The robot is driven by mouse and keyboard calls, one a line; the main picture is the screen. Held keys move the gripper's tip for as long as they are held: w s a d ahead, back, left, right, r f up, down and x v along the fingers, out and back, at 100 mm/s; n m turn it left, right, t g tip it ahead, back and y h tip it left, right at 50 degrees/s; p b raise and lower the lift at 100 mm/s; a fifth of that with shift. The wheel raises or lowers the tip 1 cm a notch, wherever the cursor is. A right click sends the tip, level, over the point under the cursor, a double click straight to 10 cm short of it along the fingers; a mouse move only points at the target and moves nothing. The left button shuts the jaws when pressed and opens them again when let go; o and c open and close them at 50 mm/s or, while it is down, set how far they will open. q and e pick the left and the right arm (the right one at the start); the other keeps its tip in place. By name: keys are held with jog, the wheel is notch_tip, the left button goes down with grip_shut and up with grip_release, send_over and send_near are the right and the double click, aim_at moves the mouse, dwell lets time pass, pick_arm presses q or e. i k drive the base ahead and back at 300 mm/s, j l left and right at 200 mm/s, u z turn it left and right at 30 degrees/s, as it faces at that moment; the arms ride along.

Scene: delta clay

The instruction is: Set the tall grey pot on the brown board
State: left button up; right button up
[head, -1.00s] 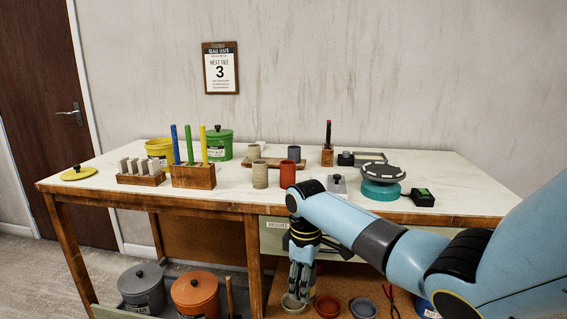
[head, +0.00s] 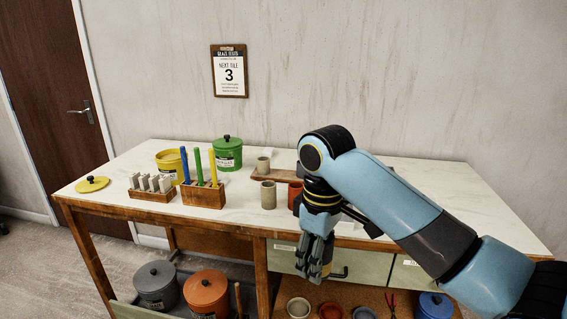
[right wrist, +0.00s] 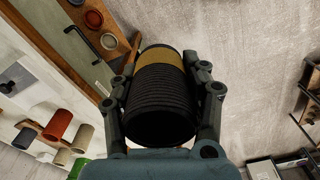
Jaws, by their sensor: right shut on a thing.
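My right gripper (head: 316,270) is shut on a dark grey ribbed cylinder with an ochre band, like a tall pot. The cylinder (right wrist: 160,98) fills the space between the fingers in the right wrist view. In the head view the gripper points down in front of the table's front edge, and the fingers mostly hide what it holds. The brown board (head: 284,176) lies farther back on the white tabletop, its right part hidden behind my right arm. A grey pot (head: 263,165) stands on its left end. My left gripper is out of view.
Another grey pot (head: 268,196) and a red pot (head: 295,194) stand in front of the board. Wooden racks (head: 204,196), a green tub (head: 228,154) and a yellow tub (head: 171,162) are to the left. Several bowls (head: 299,308) sit on the lower shelf.

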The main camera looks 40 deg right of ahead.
aim_at(282, 175)
jog(key=i+l, duration=0.45)
jog(key=l, duration=0.15)
jog(key=i+l, duration=0.9)
jog(key=l, duration=0.25)
